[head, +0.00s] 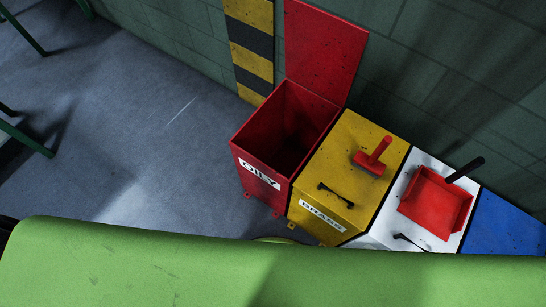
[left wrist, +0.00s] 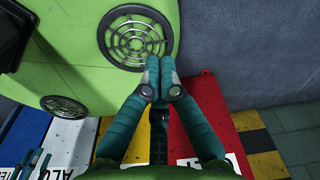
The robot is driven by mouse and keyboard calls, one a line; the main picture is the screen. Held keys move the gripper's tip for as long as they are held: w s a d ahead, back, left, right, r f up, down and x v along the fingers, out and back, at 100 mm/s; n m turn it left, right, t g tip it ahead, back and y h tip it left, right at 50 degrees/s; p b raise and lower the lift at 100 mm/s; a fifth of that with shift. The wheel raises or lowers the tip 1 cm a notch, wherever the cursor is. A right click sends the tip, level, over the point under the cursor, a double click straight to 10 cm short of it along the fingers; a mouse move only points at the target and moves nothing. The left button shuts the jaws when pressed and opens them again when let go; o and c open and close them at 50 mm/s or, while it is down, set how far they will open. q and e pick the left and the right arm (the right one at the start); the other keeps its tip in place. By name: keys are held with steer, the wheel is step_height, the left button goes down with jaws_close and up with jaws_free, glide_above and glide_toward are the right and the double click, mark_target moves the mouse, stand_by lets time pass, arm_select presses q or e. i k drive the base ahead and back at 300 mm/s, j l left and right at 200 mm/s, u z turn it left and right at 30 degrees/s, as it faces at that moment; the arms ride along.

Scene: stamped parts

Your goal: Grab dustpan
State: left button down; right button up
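The red dustpan (head: 437,203) with a black handle lies on the white bin's lid (head: 390,225) in the head view, its handle pointing to the upper right. My left gripper (left wrist: 160,65) shows only in the left wrist view. Its two green fingers meet at the tips, with nothing seen between them. It is apart from the dustpan, which I cannot see in that view.
A red hand brush (head: 373,155) lies on the yellow bin (head: 345,150) left of the dustpan. The red "OILY" bin (head: 255,165) has its lid up. A blue bin (head: 505,225) stands at right. A block wall runs behind. Open floor (head: 150,130) lies left.

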mark_target(431, 200)
steer(key=z, duration=1.8)
steer(key=k+j+z, duration=0.2)
steer(key=z, duration=0.2)
steer(key=k+j+z, duration=0.25)
steer(key=z, duration=0.15)
steer(key=k+j+z, duration=0.2)
steer(key=z, duration=0.2)
steer(key=k, duration=0.05)
